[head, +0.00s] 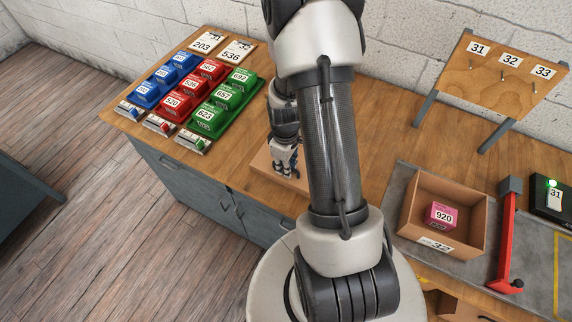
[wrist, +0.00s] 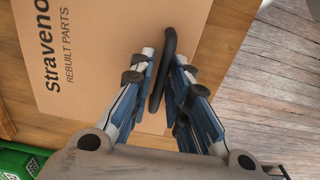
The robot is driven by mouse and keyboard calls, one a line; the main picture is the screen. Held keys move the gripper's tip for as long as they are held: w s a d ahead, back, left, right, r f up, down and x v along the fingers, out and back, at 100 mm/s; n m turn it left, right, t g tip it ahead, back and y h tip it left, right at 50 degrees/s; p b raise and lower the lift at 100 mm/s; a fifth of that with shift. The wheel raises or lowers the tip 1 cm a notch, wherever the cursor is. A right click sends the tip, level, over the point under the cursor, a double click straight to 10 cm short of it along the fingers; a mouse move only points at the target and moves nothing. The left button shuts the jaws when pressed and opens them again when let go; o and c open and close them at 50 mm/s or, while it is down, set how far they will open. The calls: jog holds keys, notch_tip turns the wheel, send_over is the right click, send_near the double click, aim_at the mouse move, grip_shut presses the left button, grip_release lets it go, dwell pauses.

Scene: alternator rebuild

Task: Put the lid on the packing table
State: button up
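The lid is a flat brown cardboard panel printed "REBUILT PARTS" (wrist: 110,40). In the head view it lies on the left part of the wooden bench (head: 262,163), partly hidden by my arm. A dark bar-like handle (wrist: 168,45) stands on it in the wrist view. My gripper (wrist: 165,58) points down at the lid, its fingers on either side of the handle with thin gaps showing. My gripper also shows in the head view (head: 286,172), low at the lid. The packing table is the grey-topped surface (head: 475,268) at right, bearing an open carton (head: 478,213).
A pink box marked 920 (head: 441,215) sits inside the carton. A red lever-like tool (head: 507,240) stands right of it. Blue, red and green bins (head: 205,119) stand left of the lid. A hook board (head: 500,75) stands behind the carton.

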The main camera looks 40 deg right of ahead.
jog(key=shift+o, duration=0.9)
jog(key=s+a+r+m+t+p, duration=0.15)
jog(key=a+r, duration=0.25)
jog(key=r, duration=0.9)
jog(key=a+r+p, duration=0.2)
jog(key=a+r, duration=0.2)
jog(key=r, duration=0.8)
jog(key=s+a+r+m+t, duration=0.3)
jog(key=s+a+r, duration=0.6)
jog(key=s+r, duration=0.1)
jog(key=shift+s+a, duration=0.15)
jog(key=shift+s, duration=0.2)
